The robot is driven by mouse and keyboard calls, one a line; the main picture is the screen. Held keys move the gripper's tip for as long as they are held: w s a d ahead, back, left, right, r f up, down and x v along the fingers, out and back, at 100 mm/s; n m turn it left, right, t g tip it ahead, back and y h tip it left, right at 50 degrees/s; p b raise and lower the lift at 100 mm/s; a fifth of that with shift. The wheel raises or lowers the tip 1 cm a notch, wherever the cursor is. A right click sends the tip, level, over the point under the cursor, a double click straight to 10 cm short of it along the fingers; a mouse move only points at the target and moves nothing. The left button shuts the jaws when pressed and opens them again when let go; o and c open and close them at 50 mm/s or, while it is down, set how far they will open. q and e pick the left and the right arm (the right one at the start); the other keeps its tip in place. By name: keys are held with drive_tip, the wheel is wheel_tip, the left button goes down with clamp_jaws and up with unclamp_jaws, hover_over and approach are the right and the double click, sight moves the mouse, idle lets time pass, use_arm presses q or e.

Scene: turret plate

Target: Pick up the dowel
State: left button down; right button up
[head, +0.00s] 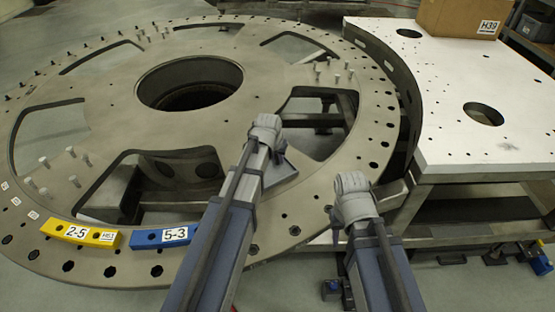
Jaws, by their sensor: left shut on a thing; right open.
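Short pale pegs that look like dowels stand upright in clusters on the turret plate (130,120). My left gripper (266,126) is over the plate's near right part, beside a cutout. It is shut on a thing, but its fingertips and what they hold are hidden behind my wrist. My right gripper (352,188) is open over the plate's near right rim; its fingers are hardly visible. I cannot tell which peg, if any, is held.
A yellow block marked 2-5 (60,227) and a blue block marked 5-3 (145,238) lie on the near rim. The plate has a large central hole and several cutouts. A metal table (460,75) at right bears a cardboard box (450,15).

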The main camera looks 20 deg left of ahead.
use_arm(q)
drive_tip(key=shift+r, duration=0.1)
idle(0.3)
wheel_tip(320, 180, up, 10)
drive_tip(key=p, duration=1)
drive_tip(key=shift+s, duration=0.1)
